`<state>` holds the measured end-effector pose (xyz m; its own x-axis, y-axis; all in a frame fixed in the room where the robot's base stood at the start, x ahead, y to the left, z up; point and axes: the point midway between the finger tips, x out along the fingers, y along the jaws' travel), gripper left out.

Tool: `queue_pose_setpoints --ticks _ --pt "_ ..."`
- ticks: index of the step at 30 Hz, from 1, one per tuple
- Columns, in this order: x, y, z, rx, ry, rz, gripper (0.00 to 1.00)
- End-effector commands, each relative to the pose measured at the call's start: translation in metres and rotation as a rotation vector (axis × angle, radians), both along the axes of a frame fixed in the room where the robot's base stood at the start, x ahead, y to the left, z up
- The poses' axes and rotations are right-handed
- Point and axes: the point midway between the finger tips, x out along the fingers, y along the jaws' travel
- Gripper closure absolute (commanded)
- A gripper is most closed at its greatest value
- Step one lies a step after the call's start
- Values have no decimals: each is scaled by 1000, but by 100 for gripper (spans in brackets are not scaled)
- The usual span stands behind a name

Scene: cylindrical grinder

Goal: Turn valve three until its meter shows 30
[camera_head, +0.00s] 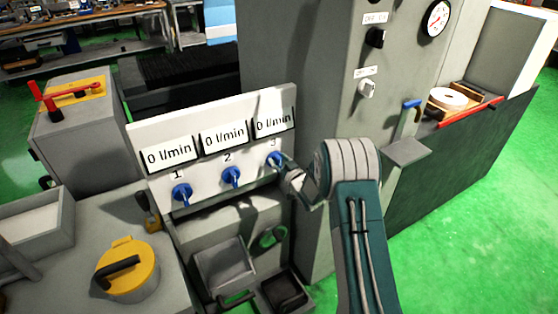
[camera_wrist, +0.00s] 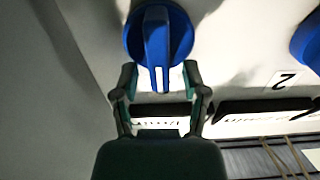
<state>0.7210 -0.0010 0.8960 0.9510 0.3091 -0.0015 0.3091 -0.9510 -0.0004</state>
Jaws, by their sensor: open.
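Valve three (camera_head: 275,160) is a blue knob under the number 3 on the white panel. Its meter (camera_head: 273,123) reads 0 l/min. In the wrist view, valve three (camera_wrist: 157,40) is a round blue knob with a raised handle bar. My gripper (camera_wrist: 159,78) is open, its two fingers spread to either side of the handle's end. I cannot tell whether they touch it. In the head view my gripper (camera_head: 285,171) is at the knob, partly hidden by my arm.
Valve two (camera_head: 232,176) and valve one (camera_head: 182,194) stand to the left, their meters (camera_head: 223,135) (camera_head: 170,152) also at 0 l/min. A grey cabinet (camera_head: 318,120) rises right of the panel. A yellow lid (camera_head: 130,275) and small bins (camera_head: 222,265) are below.

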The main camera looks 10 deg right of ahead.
Motion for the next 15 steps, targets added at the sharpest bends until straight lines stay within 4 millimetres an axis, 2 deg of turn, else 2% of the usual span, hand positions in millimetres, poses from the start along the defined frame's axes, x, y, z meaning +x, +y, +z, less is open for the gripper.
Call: queue_pose_setpoints --ticks 8,11,12,15 --pt "2 1 0 0 0 0 43" --pt "2 0 0 0 0 0 83" --pt "2 0 0 0 0 0 100" --pt "2 0 0 0 0 0 100"
